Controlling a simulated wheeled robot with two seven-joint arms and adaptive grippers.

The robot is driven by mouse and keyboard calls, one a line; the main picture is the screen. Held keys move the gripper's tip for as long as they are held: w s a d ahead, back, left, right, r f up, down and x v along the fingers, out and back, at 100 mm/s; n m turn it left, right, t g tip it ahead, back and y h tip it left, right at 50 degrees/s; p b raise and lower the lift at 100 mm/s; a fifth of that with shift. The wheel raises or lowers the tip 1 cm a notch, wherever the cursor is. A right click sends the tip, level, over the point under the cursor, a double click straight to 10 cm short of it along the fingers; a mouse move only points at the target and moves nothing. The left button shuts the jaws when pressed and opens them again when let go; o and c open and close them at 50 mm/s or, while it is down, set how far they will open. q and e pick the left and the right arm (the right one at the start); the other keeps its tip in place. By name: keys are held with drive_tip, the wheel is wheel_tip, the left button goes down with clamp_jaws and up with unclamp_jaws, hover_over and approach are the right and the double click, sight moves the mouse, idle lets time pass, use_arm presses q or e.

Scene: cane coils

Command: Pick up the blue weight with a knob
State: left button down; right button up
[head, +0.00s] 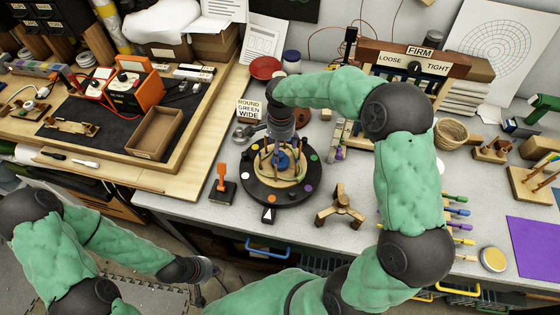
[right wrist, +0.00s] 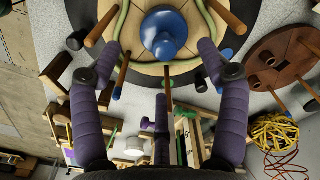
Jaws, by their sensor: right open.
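The blue weight with a knob (right wrist: 165,32) sits on a round wooden disc with upright pegs. It also shows in the head view (head: 282,160), partly covered by my right gripper. My right gripper (head: 281,143) points down just above the weight. In the right wrist view my right gripper (right wrist: 160,55) is open, its purple fingers spread to either side of the weight. I see nothing held between them. My left gripper (head: 200,290) is low at the left, off the table's front edge, far from the weight; its fingers are small and partly dark.
The disc rests on a black turntable (head: 254,190) with coloured dots. Pegs and a green strand (right wrist: 118,30) surround the weight closely. An orange-handled tool (head: 222,184) stands left, a wooden three-legged piece (head: 340,207) right. A sign reads "ROUND GREEN WIDE" (head: 249,110).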

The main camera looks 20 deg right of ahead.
sight(284, 164)
wheel_tip(284, 164, down, 3)
drive_tip(key=shift+w+r, duration=0.1)
drive_tip(key=shift+r, duration=0.05)
drive_tip(key=shift+w+f+b, duration=0.2)
drive_tip(key=shift+f+b, duration=0.6)
drive_tip(key=shift+f, duration=1.9)
drive_tip(key=shift+r, duration=0.1)
drive_tip(key=c, duration=1.4)
